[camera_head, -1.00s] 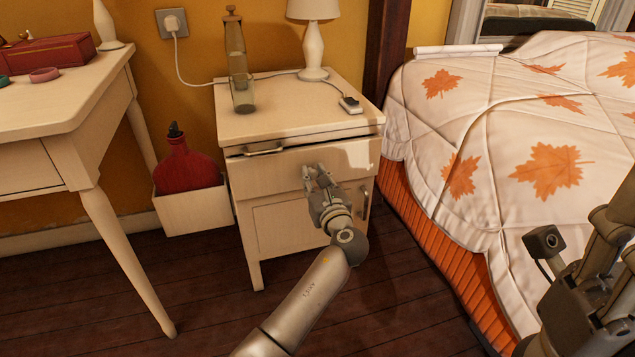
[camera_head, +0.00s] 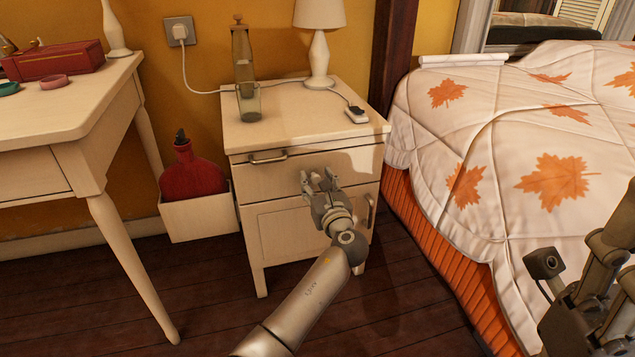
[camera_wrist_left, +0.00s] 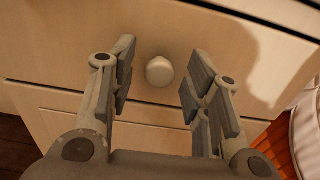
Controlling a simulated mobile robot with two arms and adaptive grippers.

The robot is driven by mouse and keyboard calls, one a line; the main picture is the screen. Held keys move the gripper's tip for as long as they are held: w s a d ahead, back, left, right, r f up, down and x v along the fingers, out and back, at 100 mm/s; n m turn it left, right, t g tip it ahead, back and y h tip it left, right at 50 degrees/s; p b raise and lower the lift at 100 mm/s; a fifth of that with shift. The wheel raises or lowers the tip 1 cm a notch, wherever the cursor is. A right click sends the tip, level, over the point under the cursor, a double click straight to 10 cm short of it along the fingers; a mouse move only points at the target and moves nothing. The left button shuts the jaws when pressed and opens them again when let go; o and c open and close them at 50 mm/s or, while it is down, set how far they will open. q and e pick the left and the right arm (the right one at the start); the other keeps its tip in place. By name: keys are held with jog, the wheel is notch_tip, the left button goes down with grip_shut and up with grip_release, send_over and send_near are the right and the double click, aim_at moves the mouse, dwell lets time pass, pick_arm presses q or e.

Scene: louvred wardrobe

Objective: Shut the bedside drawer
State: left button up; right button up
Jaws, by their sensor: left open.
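The cream bedside cabinet (camera_head: 288,235) stands between the desk and the bed. Its drawer front (camera_head: 275,183) sits nearly flush under the cabinet top, with a thin dark line above; whether it is fully shut I cannot tell. A metal bar handle (camera_head: 267,158) is at its upper left. My left gripper (camera_head: 318,182) is open in front of the drawer front. In the left wrist view, a round pale knob (camera_wrist_left: 160,71) lies between the spread fingers (camera_wrist_left: 158,88), with gaps on both sides. My right gripper (camera_head: 590,310) is partly cut off at the right edge.
The bed (camera_head: 500,150) closes off the right side.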

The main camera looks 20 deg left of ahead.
pick_arm(q)
jog(key=v, duration=1.2)
jog(key=shift+w, duration=0.1)
